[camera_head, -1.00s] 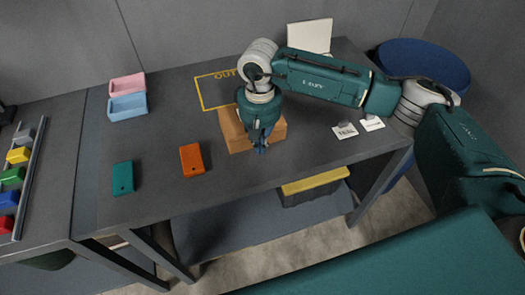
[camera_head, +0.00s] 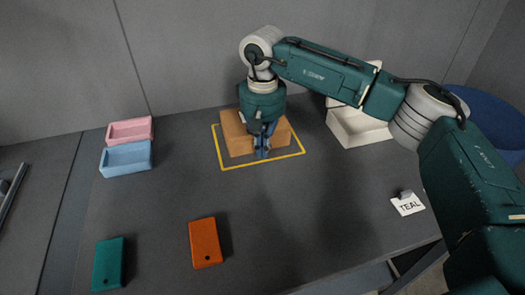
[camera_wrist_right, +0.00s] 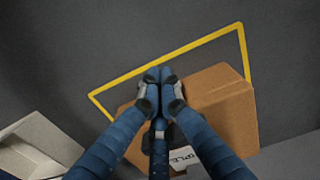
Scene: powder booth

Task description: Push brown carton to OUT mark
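The brown carton (camera_head: 236,140) stands upright on the dark table, inside the visible part of the yellow outline (camera_head: 262,161). The outline's back side and its lettering are hidden behind the carton and my arm. My right gripper (camera_head: 262,153) is low at the carton's near face, fingertips together and pointing down. The right wrist view shows the closed fingertips (camera_wrist_right: 160,76) between the carton (camera_wrist_right: 228,105) and the near yellow line (camera_wrist_right: 165,59). Whether they touch the carton is unclear. A partly hidden white label shows by the carton there. My left gripper is out of view.
Pink (camera_head: 130,130) and blue (camera_head: 126,158) trays stand at the left. Teal (camera_head: 108,264) and orange (camera_head: 205,242) blocks lie in front. The table's centre is clear.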

